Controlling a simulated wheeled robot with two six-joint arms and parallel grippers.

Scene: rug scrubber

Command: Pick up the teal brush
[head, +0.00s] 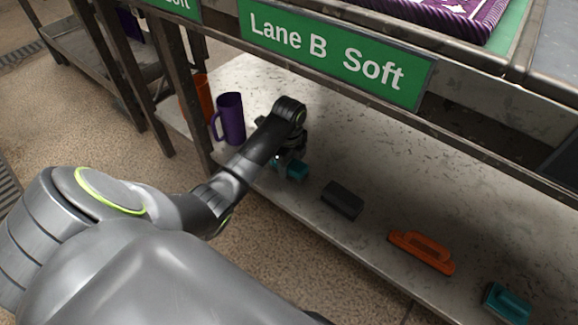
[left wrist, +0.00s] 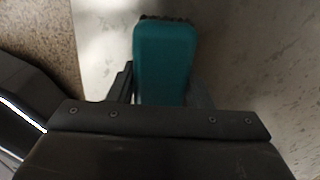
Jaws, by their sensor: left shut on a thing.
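A teal brush (head: 297,171) is on or just above the grey lower shelf, partly hidden behind my left gripper (head: 283,160). In the left wrist view the teal brush (left wrist: 165,60) lies between the two fingers of my left gripper (left wrist: 160,90), with dark bristles at its far end. The gripper is shut on it. I cannot tell whether the brush is clear of the shelf. A second teal brush (head: 508,302) lies at the lower right end of the shelf. My right gripper is not in view.
On the lower shelf (head: 330,130) are a dark grey block (head: 342,200), an orange brush (head: 421,251), a purple jug (head: 230,118) and an orange jug (head: 198,98). A green "Lane B Soft" sign (head: 335,50) hangs on the upper frame, above the arm. A shelf post (head: 187,110) stands left.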

